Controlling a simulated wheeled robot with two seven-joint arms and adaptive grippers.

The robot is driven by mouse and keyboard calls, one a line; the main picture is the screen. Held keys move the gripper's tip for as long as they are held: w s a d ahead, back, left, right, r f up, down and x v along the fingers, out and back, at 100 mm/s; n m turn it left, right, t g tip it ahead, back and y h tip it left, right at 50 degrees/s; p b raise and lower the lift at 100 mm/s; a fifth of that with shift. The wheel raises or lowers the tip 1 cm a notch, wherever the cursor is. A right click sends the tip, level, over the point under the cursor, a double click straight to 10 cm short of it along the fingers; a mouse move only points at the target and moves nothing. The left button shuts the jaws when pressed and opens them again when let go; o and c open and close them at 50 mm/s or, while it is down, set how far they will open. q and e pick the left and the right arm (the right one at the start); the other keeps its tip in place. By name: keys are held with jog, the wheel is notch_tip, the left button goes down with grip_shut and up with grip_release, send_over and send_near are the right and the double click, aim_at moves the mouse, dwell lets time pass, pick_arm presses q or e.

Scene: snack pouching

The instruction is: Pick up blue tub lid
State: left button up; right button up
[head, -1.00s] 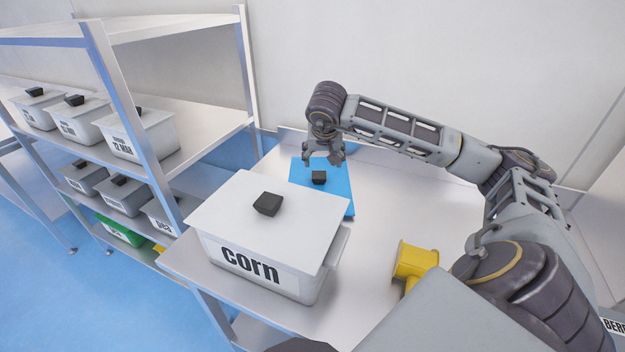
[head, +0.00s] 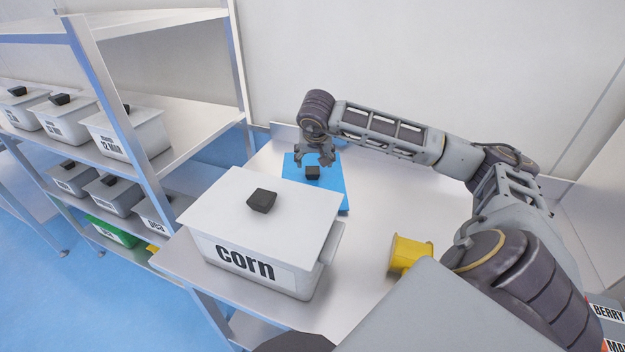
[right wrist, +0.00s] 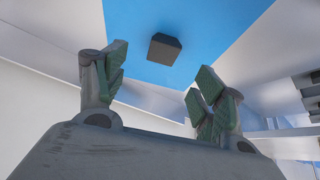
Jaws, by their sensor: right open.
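The blue tub lid (head: 330,193) lies flat on the metal table behind the corn tub, with a black knob (head: 312,172) on it. My right gripper (head: 314,163) is open and empty just above and behind the knob. In the right wrist view the blue lid (right wrist: 205,22) and its black knob (right wrist: 164,49) show beyond the spread fingers (right wrist: 155,78), with the knob apart from both. My left gripper is not in view.
A large grey tub labelled corn (head: 258,229) stands in front of the lid, on the table (head: 375,220). A yellow scoop-like object (head: 409,253) lies to the right. A shelf rack (head: 190,130) with several lidded tubs stands at the left.

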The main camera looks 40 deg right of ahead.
aim_at(312, 170)
jog(key=shift+x, duration=2.15)
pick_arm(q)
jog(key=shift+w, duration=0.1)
pick_arm(e)
jog(key=shift+w+f, duration=0.25)
jog(key=shift+f, duration=0.2)
jog(key=shift+x, duration=2.1)
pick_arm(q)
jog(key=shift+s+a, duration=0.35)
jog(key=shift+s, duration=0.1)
pick_arm(e)
jog(key=shift+r, duration=0.1)
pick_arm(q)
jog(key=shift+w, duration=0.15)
